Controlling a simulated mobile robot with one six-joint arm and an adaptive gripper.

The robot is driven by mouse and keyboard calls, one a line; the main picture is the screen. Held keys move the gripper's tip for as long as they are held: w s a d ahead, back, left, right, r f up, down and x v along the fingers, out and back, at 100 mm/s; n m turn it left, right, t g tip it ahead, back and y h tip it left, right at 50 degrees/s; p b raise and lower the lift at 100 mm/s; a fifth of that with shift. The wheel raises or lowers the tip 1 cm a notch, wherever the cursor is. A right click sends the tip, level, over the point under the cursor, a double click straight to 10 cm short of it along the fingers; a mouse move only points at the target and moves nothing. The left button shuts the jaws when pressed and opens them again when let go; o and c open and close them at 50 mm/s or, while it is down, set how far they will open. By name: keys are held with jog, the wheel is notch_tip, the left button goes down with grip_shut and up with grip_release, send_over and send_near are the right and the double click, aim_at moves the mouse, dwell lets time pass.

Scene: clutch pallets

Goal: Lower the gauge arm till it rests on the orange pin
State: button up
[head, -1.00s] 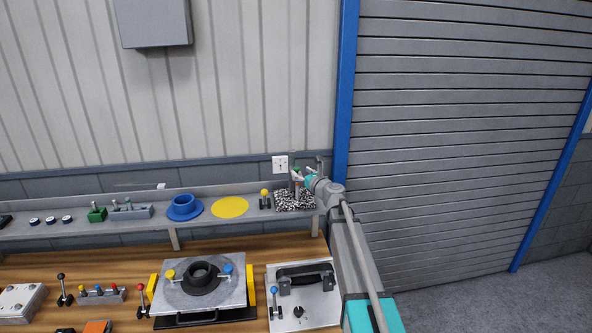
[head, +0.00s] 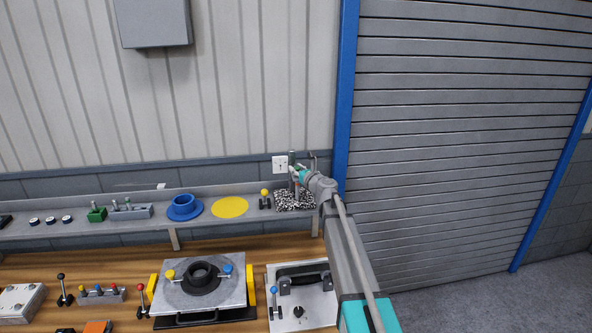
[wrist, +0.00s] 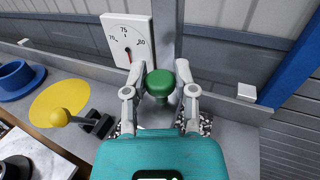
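A green knob (wrist: 185,74) stands in front of a grey upright post (wrist: 168,30) in the wrist view. My gripper (wrist: 167,84) has one finger on each side of the knob, with the fingers spread apart. I cannot tell whether the right finger touches it. A white dial (wrist: 128,40) with a red-based pointer and marks 70, 75 and 80 stands behind the left finger. In the head view my gripper (head: 295,172) is at the shelf's right end, by the dial (head: 280,164). The gauge arm is not clearly made out, and no orange pin is visible.
A speckled black-and-white pad (head: 296,201) lies under my gripper. A yellow-knobbed lever (head: 265,197), a yellow disc (head: 230,207) and a blue flanged cup (head: 184,207) stand to its left. The wooden bench (head: 120,258) below holds several fixtures.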

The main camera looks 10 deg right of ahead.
grip_shut()
jog(key=shift+f+b, duration=0.6)
jog(key=o, duration=0.7)
grip_release()
jog(key=shift+s, duration=0.15)
jog(key=v, duration=1.1)
jog(key=shift+s+d, duration=0.2)
jog(key=shift+s, duration=0.1)
